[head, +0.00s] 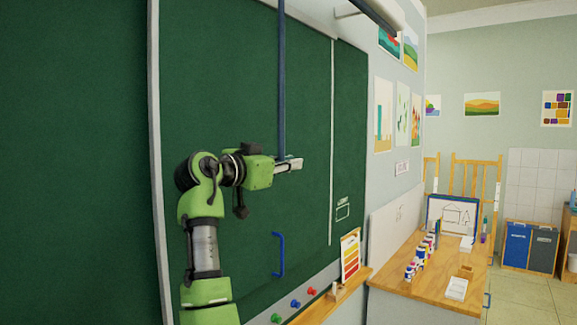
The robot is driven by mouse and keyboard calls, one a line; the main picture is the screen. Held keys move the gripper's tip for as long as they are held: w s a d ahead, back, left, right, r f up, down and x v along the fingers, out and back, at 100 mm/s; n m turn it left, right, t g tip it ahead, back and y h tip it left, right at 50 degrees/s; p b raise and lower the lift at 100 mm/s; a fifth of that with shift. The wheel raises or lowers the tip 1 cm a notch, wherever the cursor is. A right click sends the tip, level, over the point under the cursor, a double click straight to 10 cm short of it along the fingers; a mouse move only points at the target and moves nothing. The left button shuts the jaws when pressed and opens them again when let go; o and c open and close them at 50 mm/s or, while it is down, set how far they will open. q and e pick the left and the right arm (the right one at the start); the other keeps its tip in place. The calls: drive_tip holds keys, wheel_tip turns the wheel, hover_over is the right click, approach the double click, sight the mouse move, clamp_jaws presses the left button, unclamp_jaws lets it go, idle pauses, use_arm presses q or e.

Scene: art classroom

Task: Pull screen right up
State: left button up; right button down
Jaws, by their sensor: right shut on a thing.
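A large dark green board panel (235,100) fills the middle of the head view, with a grey upright edge at its left and a thin pale upright line at its right. A long blue upright bar (281,75) runs down in front of it from the top edge of the picture. My right gripper (292,164) is shut at the bar's lower end, in front of the panel. The fingers partly hide where they meet the bar. A short blue handle (280,254) is on the panel below the gripper. My left gripper is out of view.
A wooden ledge (340,301) with a colour chart (350,258) runs below the board. A wooden table (405,287) with paint bottles stands at the right. Above, a dark bar (370,14) juts from the wall. Open floor shows at far right.

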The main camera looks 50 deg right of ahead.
drive_tip(key=shift+r, duration=0.45)
drive_tip(key=c, duration=2.1)
unclamp_jaws()
drive_tip(key=shift+f, duration=0.15)
drive_tip(key=a, duration=0.8)
drive_tip(key=s+a, duration=0.1)
drive_tip(key=a, duration=0.2)
drive_tip(key=shift+a, duration=0.4)
drive_tip(key=shift+f, duration=0.1)
